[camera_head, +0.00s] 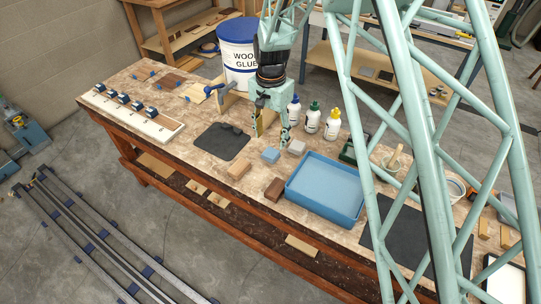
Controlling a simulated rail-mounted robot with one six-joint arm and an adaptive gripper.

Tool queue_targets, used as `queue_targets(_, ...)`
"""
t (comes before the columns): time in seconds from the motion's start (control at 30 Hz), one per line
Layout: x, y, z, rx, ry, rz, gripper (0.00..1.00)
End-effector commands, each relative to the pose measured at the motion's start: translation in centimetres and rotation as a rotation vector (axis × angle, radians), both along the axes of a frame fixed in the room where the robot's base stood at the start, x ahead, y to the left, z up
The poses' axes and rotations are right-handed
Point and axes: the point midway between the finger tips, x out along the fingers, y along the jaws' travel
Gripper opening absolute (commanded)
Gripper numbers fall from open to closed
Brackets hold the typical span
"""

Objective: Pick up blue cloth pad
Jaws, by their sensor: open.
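A small light blue block-shaped piece, which looks like the blue cloth pad (270,155), lies on the worktable left of the blue tray. My gripper (271,138) points down over the table just behind the pad in the picture. Its fingers are apart, and I see nothing between them that it holds. The height of the fingertips over the table is hard to judge. The pad's top and front show uncovered.
A grey block (297,147) sits right of the pad, with a tan block (238,170) and a brown block (274,190) in front. The blue tray (345,216), several glue bottles (313,119) and a white glue bucket (237,68) stand close by. A dark mat (222,144) lies left.

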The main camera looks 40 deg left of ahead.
Motion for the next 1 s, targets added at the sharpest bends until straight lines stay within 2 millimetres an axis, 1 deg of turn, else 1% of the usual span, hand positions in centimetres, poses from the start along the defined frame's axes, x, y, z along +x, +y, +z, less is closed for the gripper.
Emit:
queue_targets(0.03, 0.0, 0.0, -0.7, -0.001, 0.001, 0.000, 0.51)
queue_targets(0.1, 0.0, 0.0, -1.6, -0.001, 0.001, 0.000, 0.51)
queue_targets(0.3, 0.0, 0.0, -3.1, 0.000, 0.000, 0.000, 0.51)
queue_targets(0.77, 0.0, 0.0, -3.4, 0.000, 0.000, 0.000, 0.51)
queue_targets(0.87, 0.0, 0.0, -3.8, 0.000, 0.000, 0.000, 0.51)
queue_targets(1.0, -0.1, 0.0, -4.9, -0.001, 0.001, 0.000, 0.51)
